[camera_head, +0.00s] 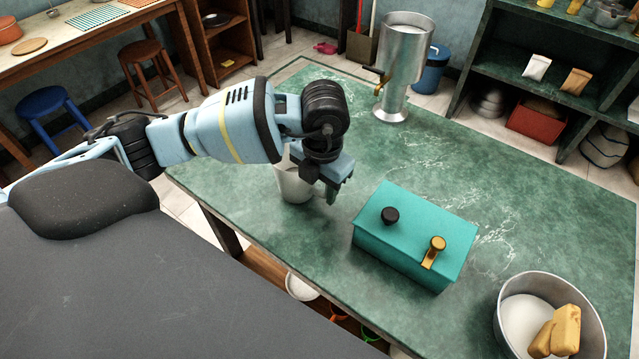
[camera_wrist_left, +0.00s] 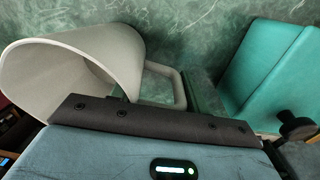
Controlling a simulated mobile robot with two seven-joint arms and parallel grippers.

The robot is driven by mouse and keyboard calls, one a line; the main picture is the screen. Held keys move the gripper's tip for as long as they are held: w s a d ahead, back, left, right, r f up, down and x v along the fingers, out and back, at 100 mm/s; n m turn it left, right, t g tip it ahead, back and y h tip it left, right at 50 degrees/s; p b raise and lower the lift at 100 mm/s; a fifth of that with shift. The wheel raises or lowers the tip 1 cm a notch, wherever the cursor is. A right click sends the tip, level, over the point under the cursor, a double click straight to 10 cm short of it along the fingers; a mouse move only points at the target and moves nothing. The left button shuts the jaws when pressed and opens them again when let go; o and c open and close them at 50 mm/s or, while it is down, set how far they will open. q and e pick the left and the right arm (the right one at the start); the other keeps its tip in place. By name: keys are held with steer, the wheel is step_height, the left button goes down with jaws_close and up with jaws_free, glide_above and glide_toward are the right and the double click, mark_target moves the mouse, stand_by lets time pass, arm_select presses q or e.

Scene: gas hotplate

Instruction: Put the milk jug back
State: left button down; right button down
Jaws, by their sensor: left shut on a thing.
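The milk jug (camera_head: 293,185) is pale grey-white and roughly upright at the left side of the green marbled table (camera_head: 410,150). My left gripper (camera_head: 333,190) is at the jug's right side, shut on its handle. In the left wrist view the jug's wide mouth (camera_wrist_left: 75,65) faces left and its squared handle (camera_wrist_left: 180,88) reaches toward the fingers. The arm hides part of the jug's top. I cannot tell whether its base touches the table. My right gripper is not in view.
A teal box with a black knob and a brass lever (camera_head: 415,235) stands close right of the gripper. A metal urn with a tap (camera_head: 403,65) stands at the back. A metal bowl (camera_head: 510,325) with yellow blocks is front right. The table behind the box is clear.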

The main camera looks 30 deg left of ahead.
arm_select(q)
steer(key=shift+f, duration=0.1)
steer(key=c, duration=0.7)
jaws_free()
steer(key=shift+r, duration=0.3)
steer(key=r, duration=1.1)
steer(key=shift+d+p, duration=0.3)
steer(key=shift+r, duration=0.35)
